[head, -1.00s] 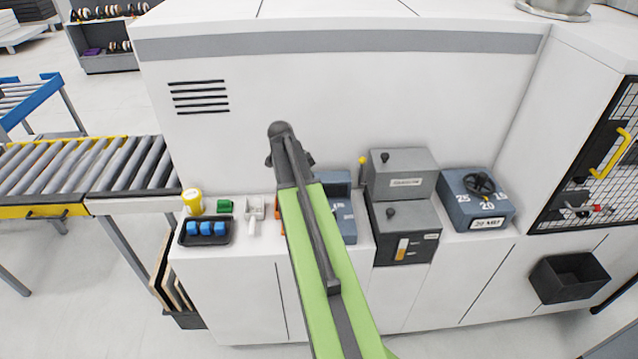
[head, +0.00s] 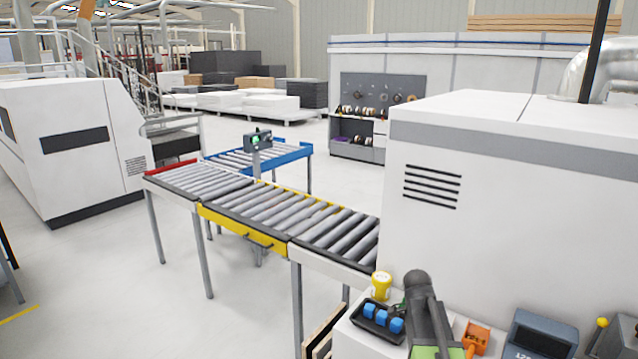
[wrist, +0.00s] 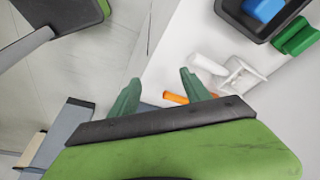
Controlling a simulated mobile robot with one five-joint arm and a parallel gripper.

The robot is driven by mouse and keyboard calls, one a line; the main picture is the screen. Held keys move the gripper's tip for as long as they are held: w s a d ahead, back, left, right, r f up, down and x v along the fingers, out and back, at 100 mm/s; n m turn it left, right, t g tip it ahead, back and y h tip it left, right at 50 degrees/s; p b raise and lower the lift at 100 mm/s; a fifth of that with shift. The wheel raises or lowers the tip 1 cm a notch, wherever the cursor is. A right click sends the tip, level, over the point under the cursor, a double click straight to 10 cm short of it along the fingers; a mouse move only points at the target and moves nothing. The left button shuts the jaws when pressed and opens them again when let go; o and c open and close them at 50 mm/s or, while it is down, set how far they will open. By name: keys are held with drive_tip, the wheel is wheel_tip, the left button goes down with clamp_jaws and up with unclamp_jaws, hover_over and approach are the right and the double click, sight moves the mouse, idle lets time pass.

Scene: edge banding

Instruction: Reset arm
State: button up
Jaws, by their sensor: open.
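My gripper shows in the wrist view (wrist: 160,92) with its two green fingers apart and nothing held between them. An orange item (wrist: 176,97) shows near the right finger, partly hidden; I cannot tell the distance between them. In the head view my green arm with its dark joint stands at the lower right, in front of the machine's ledge. The gripper's fingers cannot be made out there.
A black tray (head: 372,333) of blue blocks, a yellow-topped item (head: 381,285) and an orange item (head: 476,337) sit on the ledge near my arm. A white scoop-like tool (wrist: 236,78) lies there too. A roller conveyor (head: 262,215) runs leftward; open floor lies before it.

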drive_tip(key=s+a+f+n+y+b, duration=0.1)
drive_tip(key=s+a+f+n+b, duration=0.1)
drive_tip(key=a+n, duration=0.7)
drive_tip(key=s+a+f+n+y+b, duration=0.2)
drive_tip(key=s+a+f+n+b, duration=0.1)
drive_tip(key=s+a+f+n, duration=0.2)
drive_tip(key=a+f+n, duration=0.2)
drive_tip(key=a+n, duration=0.2)
drive_tip(key=a, duration=0.1)
drive_tip(key=shift+s+a+y, duration=0.2)
drive_tip(key=shift+s+y, duration=0.1)
drive_tip(key=shift+f, duration=0.1)
drive_tip(key=shift+c, duration=0.5)
drive_tip(key=shift+c, duration=1.3)
drive_tip(key=shift+d, duration=0.1)
drive_tip(key=shift+c, duration=0.4)
